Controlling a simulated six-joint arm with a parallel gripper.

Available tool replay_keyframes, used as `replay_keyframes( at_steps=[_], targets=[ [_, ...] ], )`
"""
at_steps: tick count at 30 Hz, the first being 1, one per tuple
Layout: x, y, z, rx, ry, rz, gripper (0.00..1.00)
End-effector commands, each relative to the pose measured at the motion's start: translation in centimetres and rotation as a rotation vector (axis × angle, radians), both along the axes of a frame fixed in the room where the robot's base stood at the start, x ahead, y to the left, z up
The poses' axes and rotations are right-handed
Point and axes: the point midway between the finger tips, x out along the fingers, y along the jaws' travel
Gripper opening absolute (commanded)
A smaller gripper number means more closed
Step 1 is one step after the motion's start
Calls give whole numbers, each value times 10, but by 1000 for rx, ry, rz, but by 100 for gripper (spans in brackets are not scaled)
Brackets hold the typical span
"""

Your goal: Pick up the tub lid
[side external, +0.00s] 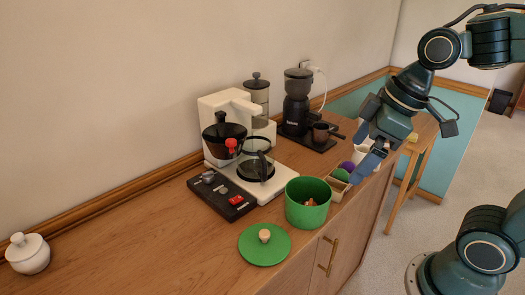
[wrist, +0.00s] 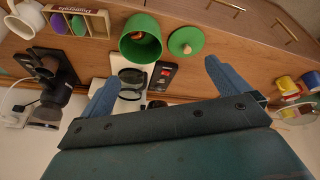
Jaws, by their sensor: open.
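The tub lid (side external: 265,244) is a flat green disc with a pale wooden knob, lying on the wooden counter in front of the green tub. It also shows in the wrist view (wrist: 186,42), beside the tub. The green tub (side external: 307,205) stands upright and uncovered, with small brownish items inside. It also shows in the wrist view (wrist: 137,45). My gripper (side external: 366,160) is open and empty. It is in the air above the right part of the counter, well away from the lid. Its two blue fingers (wrist: 163,85) are spread wide in the wrist view.
A white coffee machine (side external: 245,183) with a glass carafe stands behind the tub. A grinder (side external: 297,105) stands behind.

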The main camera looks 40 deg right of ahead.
Motion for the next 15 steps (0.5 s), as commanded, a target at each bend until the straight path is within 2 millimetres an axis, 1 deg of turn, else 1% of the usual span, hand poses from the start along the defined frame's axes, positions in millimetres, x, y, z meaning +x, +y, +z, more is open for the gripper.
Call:
replay_keyframes(
  at_steps=[1,3,8,15],
  targets=[
    [8,3,-3,-7,17,55,100],
    [19,9,-7,-15,32,141,100],
    [42,21,-17,-24,59,337,100],
    [75,38,-39,-14,82,627,100]
  ],
)
